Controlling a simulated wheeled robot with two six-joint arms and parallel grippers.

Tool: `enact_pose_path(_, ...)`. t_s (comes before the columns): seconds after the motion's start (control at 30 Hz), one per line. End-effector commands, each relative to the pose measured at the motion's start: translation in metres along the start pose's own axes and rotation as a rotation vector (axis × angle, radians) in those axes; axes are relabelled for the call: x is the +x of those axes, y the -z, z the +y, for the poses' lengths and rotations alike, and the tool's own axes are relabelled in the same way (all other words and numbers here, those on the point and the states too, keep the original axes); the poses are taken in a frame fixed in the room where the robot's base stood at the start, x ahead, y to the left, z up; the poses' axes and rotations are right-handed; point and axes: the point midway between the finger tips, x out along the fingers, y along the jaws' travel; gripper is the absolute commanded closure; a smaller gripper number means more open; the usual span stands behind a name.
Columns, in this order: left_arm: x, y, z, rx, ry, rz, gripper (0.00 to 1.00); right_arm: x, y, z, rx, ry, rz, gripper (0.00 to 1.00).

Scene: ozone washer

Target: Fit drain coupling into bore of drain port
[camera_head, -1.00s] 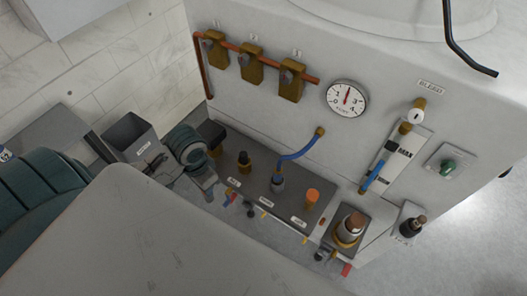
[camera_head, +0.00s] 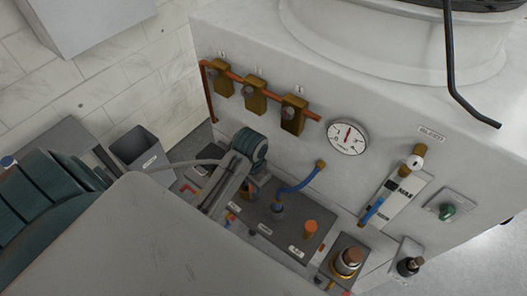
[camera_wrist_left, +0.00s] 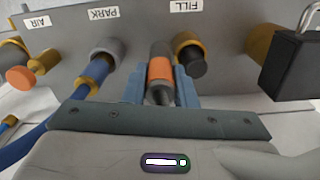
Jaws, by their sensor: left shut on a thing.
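My left gripper (camera_wrist_left: 160,92) is shut on a grey coupling with an orange band (camera_wrist_left: 160,70), seen between its blue-grey fingers in the left wrist view. In the head view my left wrist and gripper (camera_head: 232,182) are over the left part of the machine's port shelf (camera_head: 288,242), and the fingertips and coupling are hard to make out. The coupling appears close beside the FILL port (camera_wrist_left: 190,55); I cannot tell whether they touch. I cannot identify a drain port or see its bore. My right gripper is not in view.
The PARK port (camera_wrist_left: 105,50) holds a blue hose (camera_head: 302,182). The AIR port has an orange cap (camera_head: 311,227). A black padlock (camera_wrist_left: 290,68) hangs near FILL. A copper-topped brass fitting (camera_head: 347,261) stands right of the shelf. A grey bin (camera_head: 140,150) is at left.

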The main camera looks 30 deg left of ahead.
Motion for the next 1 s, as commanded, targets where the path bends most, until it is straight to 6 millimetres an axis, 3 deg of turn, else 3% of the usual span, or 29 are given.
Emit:
enact_pose_path(0.1, -0.001, 0.019, 0.006, 0.0, -0.001, 0.0, 1.0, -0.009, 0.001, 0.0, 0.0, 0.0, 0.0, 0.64)
enact_pose_path(0.3, 0.001, 0.035, 0.011, 0.001, -0.001, 0.0, 1.0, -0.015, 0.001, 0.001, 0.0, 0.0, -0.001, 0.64)
enact_pose_path(0.57, 0.035, 0.034, 0.011, 0.001, 0.0, -0.002, 1.0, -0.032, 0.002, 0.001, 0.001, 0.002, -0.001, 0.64)
enact_pose_path(0.93, 0.041, 0.034, 0.01, 0.001, 0.001, -0.001, 1.0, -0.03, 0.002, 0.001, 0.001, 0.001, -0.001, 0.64)
enact_pose_path(0.97, 0.042, 0.034, 0.01, 0.001, 0.001, -0.001, 0.73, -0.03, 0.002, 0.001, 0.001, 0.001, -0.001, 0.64)
enact_pose_path(1.0, 0.041, 0.034, 0.01, 0.001, 0.001, 0.0, 0.65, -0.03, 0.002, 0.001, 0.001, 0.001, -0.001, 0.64)
